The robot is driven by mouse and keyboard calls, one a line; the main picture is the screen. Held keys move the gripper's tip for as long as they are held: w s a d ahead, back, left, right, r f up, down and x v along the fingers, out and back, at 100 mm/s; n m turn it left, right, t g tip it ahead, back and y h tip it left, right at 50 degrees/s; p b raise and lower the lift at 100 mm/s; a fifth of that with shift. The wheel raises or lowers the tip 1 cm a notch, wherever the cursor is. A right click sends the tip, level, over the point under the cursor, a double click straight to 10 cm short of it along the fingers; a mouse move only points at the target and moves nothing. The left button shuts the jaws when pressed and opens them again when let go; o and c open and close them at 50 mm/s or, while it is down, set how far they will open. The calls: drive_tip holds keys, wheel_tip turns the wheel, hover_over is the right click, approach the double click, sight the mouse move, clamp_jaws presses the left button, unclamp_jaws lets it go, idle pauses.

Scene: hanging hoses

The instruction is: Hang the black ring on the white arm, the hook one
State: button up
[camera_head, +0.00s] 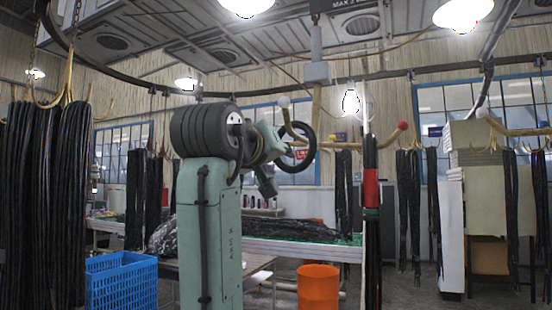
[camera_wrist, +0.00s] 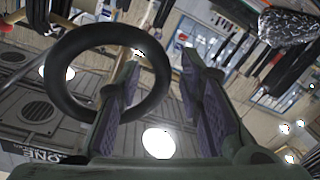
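The black ring (camera_head: 312,150) is upright beside the yellow hanger arm with the white ball tip (camera_head: 284,102). In the head view the arm crosses the ring's outline; I cannot tell whether it passes through. My gripper (camera_head: 274,150) is at the ring's left side, its fingers partly hidden. In the wrist view my gripper (camera_wrist: 160,75) has its fingers apart. The ring (camera_wrist: 72,104) overlaps the left finger, with its right side in the gap, not pinched. The opposite hanger arm has a red ball tip (camera_head: 403,126).
Black hoses (camera_head: 45,200) hang at the far left, and more hang at the right. A blue crate (camera_head: 122,285) and an orange bucket (camera_head: 318,287) stand below. A red-banded vertical pole (camera_head: 370,188) stands right of the ring. A curved overhead rail runs above.

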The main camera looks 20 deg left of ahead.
drive_tip(key=s, duration=1.2)
drive_tip(key=shift+d+r, duration=0.2)
drive_tip(key=shift+d, duration=0.05)
